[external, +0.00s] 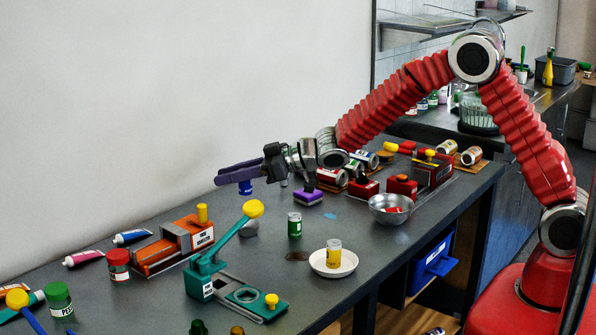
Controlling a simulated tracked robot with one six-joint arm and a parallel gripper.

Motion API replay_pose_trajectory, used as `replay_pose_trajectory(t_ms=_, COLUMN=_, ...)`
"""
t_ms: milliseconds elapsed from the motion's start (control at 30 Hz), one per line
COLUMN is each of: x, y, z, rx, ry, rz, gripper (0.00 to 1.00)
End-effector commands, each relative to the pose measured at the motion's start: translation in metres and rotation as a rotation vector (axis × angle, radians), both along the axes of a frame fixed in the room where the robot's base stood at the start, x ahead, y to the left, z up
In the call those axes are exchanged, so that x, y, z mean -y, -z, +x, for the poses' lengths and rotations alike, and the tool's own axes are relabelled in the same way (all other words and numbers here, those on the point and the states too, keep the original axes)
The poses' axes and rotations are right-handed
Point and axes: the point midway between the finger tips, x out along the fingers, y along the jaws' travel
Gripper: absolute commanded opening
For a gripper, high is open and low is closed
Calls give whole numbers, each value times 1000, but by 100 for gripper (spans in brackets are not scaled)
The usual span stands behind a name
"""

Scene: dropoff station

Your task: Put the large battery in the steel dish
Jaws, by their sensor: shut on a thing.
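My gripper (232,175), with purple fingers, is held out level above the far left part of the bench. It is shut on a small blue cylinder (246,188), whose lower part shows below the fingers. The fingers hide its top, and I cannot tell for sure that it is the large battery. The steel dish (378,214) stands on the bench to the right of my gripper, well apart from it. Something red shows inside the dish.
A green cylinder (295,226) stands mid-bench. A yellow-and-white cylinder (334,254) stands on a white plate (320,266). A teal lever press (232,290) and an orange device (172,246) are at left. Red boxes (402,187) and lying cans (332,177) are behind the dish.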

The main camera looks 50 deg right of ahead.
Motion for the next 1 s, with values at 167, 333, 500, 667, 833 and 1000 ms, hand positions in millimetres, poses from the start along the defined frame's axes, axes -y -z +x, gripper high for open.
replay_pose_trajectory(t_ms=167, x=1, y=1, z=-1, rx=-2, ry=9, rz=1, gripper=0)
replay_pose_trajectory(t_ms=333, x=1, y=1, z=-1, rx=-2, ry=9, rz=1, gripper=0)
replay_pose_trajectory(t_ms=500, x=1, y=11, z=-1, rx=-4, ry=9, rz=-1, gripper=0)
replay_pose_trajectory(t_ms=667, x=1, y=36, z=-1, rx=-6, ry=9, rz=0, gripper=0)
replay_pose_trajectory(t_ms=833, x=1, y=59, z=-1, rx=-4, ry=10, rz=0, gripper=0)
replay_pose_trajectory(t_ms=1000, x=1, y=64, z=-1, rx=0, ry=9, rz=0, gripper=0)
